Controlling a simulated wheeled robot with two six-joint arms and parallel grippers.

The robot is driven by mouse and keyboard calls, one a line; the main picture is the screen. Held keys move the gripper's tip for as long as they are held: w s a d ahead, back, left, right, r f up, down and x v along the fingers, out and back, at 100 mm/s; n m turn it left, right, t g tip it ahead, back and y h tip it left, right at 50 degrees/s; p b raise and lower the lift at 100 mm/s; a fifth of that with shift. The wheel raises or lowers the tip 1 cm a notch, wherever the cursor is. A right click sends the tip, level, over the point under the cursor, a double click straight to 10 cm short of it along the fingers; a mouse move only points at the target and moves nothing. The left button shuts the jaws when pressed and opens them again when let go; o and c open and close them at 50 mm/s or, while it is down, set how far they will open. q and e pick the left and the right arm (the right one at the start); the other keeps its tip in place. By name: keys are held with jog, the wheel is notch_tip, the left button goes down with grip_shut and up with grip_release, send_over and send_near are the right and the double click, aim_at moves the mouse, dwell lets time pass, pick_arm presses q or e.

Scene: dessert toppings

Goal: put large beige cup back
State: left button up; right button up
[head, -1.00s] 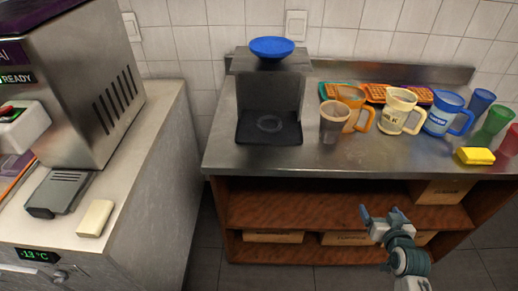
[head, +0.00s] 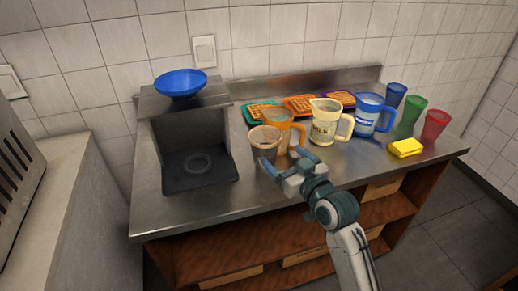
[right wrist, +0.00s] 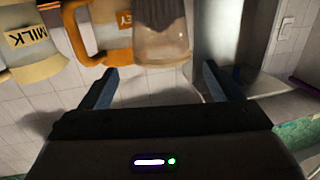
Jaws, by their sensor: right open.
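The beige cup (head: 264,145), a see-through tumbler with brown contents near its top, stands upright on the steel counter, between the black stand and the orange pitcher. It also shows at the top of the right wrist view (right wrist: 162,38). My right gripper (head: 281,161) is open and empty, just in front of the cup at the counter's near side. In the right wrist view its two fingers (right wrist: 160,84) point toward the cup, with a gap visible before it. My left gripper is not in view.
The orange pitcher (head: 284,128) stands close beside the cup. The milk pitcher (head: 326,124) and blue pitcher (head: 366,116) are further right. A black stand (head: 199,172) with a blue bowl (head: 181,83) is on the left. A yellow sponge (head: 405,148) lies near coloured cups.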

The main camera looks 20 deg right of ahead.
aim_at(273, 146)
jog(key=x, duration=0.4)
jog(key=shift+p, duration=0.35)
jog(key=p+x, duration=0.1)
jog(key=x, duration=0.3)
jog(key=shift+a+r, duration=0.1)
jog(key=shift+w, duration=0.35)
jog(key=shift+s, duration=0.1)
jog(key=c, duration=1)
jog(key=shift+c, duration=0.2)
